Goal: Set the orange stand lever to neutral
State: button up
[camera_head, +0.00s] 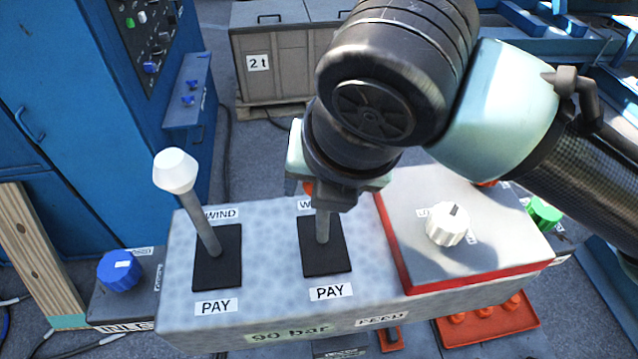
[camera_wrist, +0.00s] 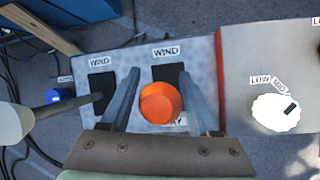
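The orange lever's round knob (camera_wrist: 160,103) sits between the two fingers of my gripper (camera_wrist: 161,72) in the wrist view. The fingers are apart, with a narrow gap on each side of the knob. In the head view my gripper (camera_head: 335,195) covers most of the knob. The lever's grey stem (camera_head: 323,228) rises from a black slot plate (camera_head: 325,262) between a WIND label behind and a PAY label (camera_head: 330,292) in front. The stem looks near upright, but its exact tilt is hard to tell.
A white-knobbed lever (camera_head: 176,171) stands to the left, and also shows in the wrist view (camera_wrist: 15,122). A raised red-edged panel with a white dial (camera_head: 448,223) lies right. A blue knob (camera_head: 120,270) is left, a green knob (camera_head: 544,212) right.

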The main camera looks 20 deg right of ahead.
jog(key=shift+o, duration=1)
jog(key=shift+r, duration=0.1)
jog(key=p+v, duration=0.9)
jog(key=v, duration=0.3)
jog(key=shift+s+r, duration=0.25)
jog(key=shift+r, duration=0.05)
